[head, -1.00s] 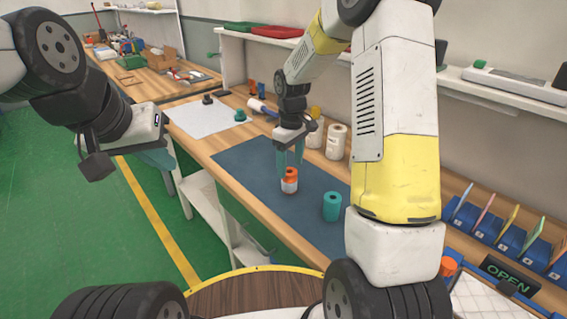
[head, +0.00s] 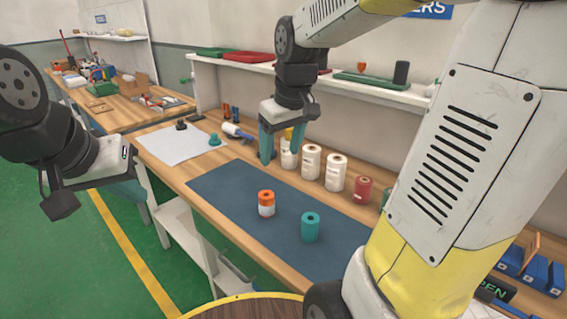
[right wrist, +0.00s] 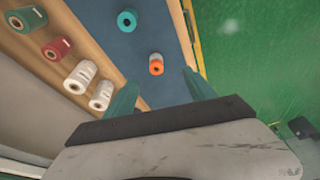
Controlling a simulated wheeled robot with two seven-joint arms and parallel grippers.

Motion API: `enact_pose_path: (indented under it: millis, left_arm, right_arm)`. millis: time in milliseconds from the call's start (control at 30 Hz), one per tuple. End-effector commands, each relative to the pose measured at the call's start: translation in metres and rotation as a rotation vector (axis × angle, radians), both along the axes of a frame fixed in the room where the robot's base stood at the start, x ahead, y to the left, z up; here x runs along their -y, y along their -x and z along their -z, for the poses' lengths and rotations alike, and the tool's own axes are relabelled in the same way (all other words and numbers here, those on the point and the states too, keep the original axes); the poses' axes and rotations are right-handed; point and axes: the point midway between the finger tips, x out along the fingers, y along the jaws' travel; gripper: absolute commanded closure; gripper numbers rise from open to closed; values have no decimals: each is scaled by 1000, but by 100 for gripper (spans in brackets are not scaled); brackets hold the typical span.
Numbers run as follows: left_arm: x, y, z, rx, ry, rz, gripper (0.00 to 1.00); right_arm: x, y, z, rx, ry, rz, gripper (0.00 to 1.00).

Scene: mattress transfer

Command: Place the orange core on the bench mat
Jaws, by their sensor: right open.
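The orange core (head: 266,197), orange on top with a white and orange lower part, stands upright on the dark blue bench mat (head: 225,183). It also shows in the right wrist view (right wrist: 156,64), on the mat (right wrist: 150,30) near its edge. My right gripper (head: 279,152) is open and empty, raised clear of the core and further back in the head view. In the right wrist view its teal fingers (right wrist: 160,92) are spread apart with nothing between them. My left gripper (head: 125,190) hangs left of the bench; its fingertips are mostly hidden.
A teal core (head: 310,227) stands on the mat right of the orange core. White rolls (head: 335,172) and a red roll (head: 362,190) line the back of the bench. A white sheet (head: 180,146) lies to the left. A shelf (head: 370,92) runs above the bench.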

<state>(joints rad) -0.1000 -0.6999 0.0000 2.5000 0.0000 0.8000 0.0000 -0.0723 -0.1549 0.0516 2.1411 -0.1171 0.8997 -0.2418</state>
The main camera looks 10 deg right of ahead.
Motion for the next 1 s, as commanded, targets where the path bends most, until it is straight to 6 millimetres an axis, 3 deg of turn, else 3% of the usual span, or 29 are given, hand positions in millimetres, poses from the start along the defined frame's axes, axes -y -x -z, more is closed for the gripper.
enact_pose_path:
  millis: [200,400,600,1000]
  left_arm:
    - [0,0,0,0,0,0,100]
    - [0,0,0,0,0,0,100]
    - [0,0,0,0,0,0,100]
    - [0,0,0,0,0,0,100]
  right_arm:
    - [4,68,-22,122,-110,164,36]
    - [4,110,-23,196,-205,273,36]
    - [3,125,-20,222,-245,315,36]
    - [3,125,-20,222,-247,317,36]
